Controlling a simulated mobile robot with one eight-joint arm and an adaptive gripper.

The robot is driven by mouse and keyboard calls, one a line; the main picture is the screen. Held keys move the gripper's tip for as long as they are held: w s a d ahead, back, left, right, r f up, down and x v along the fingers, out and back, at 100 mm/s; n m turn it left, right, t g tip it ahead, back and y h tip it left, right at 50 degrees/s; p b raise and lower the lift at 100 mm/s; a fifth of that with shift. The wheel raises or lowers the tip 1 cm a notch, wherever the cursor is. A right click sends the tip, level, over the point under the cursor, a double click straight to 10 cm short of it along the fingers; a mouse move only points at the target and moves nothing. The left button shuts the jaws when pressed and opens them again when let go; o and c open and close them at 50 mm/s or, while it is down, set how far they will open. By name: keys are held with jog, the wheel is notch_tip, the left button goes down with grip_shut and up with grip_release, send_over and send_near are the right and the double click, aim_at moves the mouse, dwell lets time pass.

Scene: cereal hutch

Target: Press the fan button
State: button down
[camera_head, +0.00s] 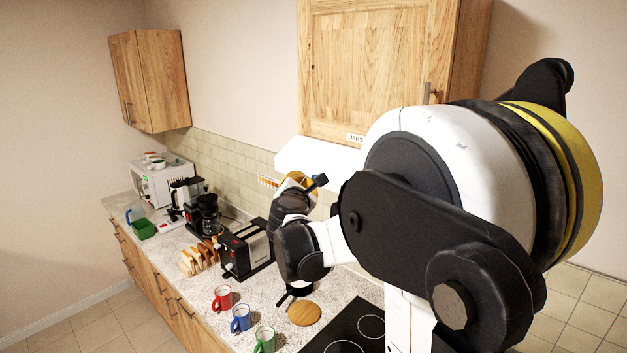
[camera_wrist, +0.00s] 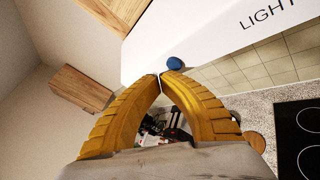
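The white range hood (camera_head: 318,160) hangs under the wooden wall cabinet; its front face (camera_wrist: 215,32) fills the upper part of the wrist view. A round blue button (camera_wrist: 175,63) sits at the hood's lower edge. I see no "FAN" label beside it. The word "LIGHT" (camera_wrist: 268,15) is printed on the hood further right. My gripper (camera_wrist: 161,75) has yellow fingers whose tips meet, with nothing held. The tips appear just below and left of the blue button; I cannot tell whether they touch it. In the head view my gripper (camera_head: 297,179) is beside the hood, partly hidden by my arm.
A wooden cabinet (camera_head: 375,65) labelled "JARS" is above the hood. Below, the counter holds a toaster (camera_head: 246,250), bread slices (camera_head: 198,257), a coffee maker (camera_head: 204,215), several mugs, a round wooden board (camera_head: 304,313) and a black cooktop (camera_head: 350,332).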

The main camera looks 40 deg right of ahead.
jog(key=a, duration=0.6)
jog(key=shift+s+b, duration=0.3)
jog(key=shift+s, duration=0.1)
